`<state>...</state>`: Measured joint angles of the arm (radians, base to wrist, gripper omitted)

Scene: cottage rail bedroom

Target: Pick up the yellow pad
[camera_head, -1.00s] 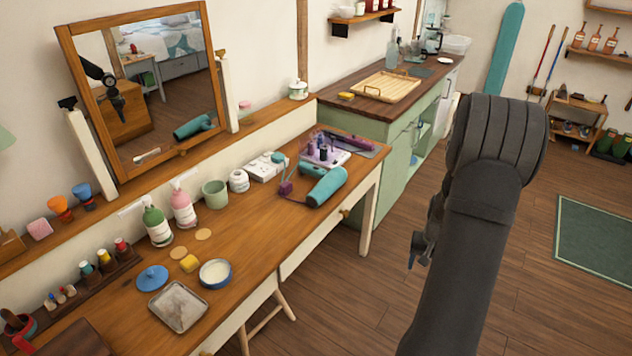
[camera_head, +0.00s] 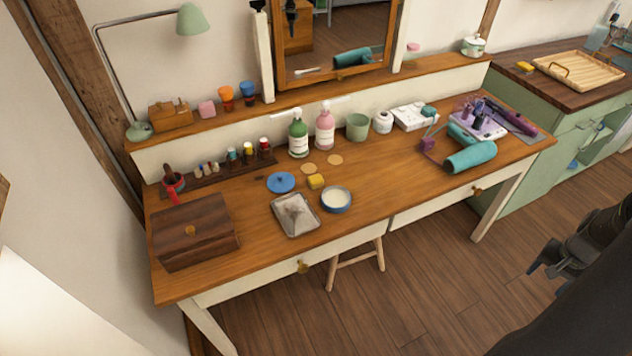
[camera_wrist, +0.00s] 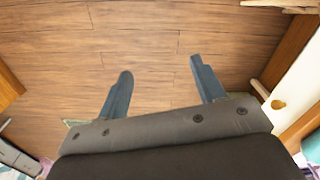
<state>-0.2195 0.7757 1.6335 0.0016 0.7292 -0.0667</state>
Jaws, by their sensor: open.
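A small yellow pad (camera_head: 316,181) lies on the wooden dressing table (camera_head: 380,205). It sits between a blue lid (camera_head: 281,182) and a round blue tin with pale contents (camera_head: 336,199), behind a metal tray (camera_head: 295,214). My gripper (camera_wrist: 160,68) is open and empty in the wrist view, with floorboards beyond its fingers. In the head view my arm is at the right edge, off the table's right side and well away from the pad. The wrist view does not show the pad. Another yellow piece (camera_head: 525,67) lies on the green cabinet's top.
A dark wooden box (camera_head: 195,233) stands at the table's left front. Green (camera_head: 299,137) and pink (camera_head: 325,130) pump bottles stand behind the pad. A teal hair dryer (camera_head: 470,157) lies to the right. The table's front middle is clear; a stool (camera_head: 357,265) is below.

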